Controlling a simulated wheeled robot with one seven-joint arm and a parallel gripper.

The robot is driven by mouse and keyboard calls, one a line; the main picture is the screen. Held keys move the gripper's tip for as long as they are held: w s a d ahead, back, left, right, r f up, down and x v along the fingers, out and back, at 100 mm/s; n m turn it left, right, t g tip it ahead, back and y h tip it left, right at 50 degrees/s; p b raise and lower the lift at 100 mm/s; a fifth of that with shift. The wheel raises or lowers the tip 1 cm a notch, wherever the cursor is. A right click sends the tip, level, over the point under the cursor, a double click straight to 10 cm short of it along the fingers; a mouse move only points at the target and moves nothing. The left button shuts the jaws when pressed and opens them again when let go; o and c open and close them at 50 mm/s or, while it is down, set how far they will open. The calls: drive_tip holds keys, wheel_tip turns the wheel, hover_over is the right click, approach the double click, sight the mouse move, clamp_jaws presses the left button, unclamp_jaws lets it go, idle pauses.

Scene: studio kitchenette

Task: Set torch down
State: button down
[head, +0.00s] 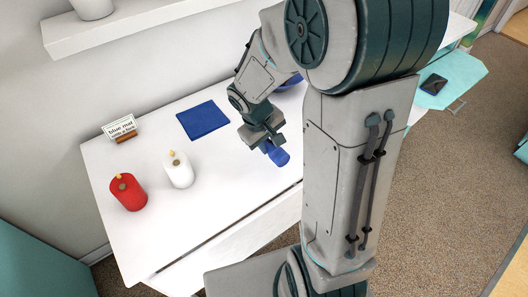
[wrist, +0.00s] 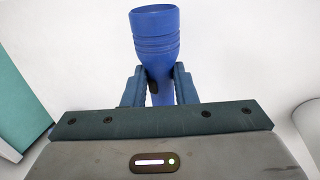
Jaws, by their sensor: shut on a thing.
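The blue torch (wrist: 155,40) is between the fingers of my gripper (wrist: 160,88) in the wrist view, its wide head pointing away from the palm. In the head view my gripper (head: 266,142) is shut on the torch (head: 279,156), over the right part of the white table (head: 225,185). I cannot tell whether the torch touches the tabletop. A flat blue mat (head: 203,120) lies on the table to the left of and behind my gripper. Part of the torch's handle is hidden by the fingers.
A small sign reading "blue mat" (head: 121,128) stands at the back left of the table. A blue object (head: 289,83) is partly hidden behind my arm. The table between mat and front edge is clear.

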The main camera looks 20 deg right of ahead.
drive_tip(key=shift+w+a+f, duration=0.25)
drive_tip(key=shift+a+f, duration=0.15)
drive_tip(key=shift+f+b, duration=0.4)
drive_tip(key=shift+f, duration=1.4)
drive_tip(key=shift+f, duration=0.1)
drive_tip(key=shift+f, duration=0.15)
drive_tip(key=c, duration=1.2)
unclamp_jaws()
drive_tip(key=shift+o, duration=0.2)
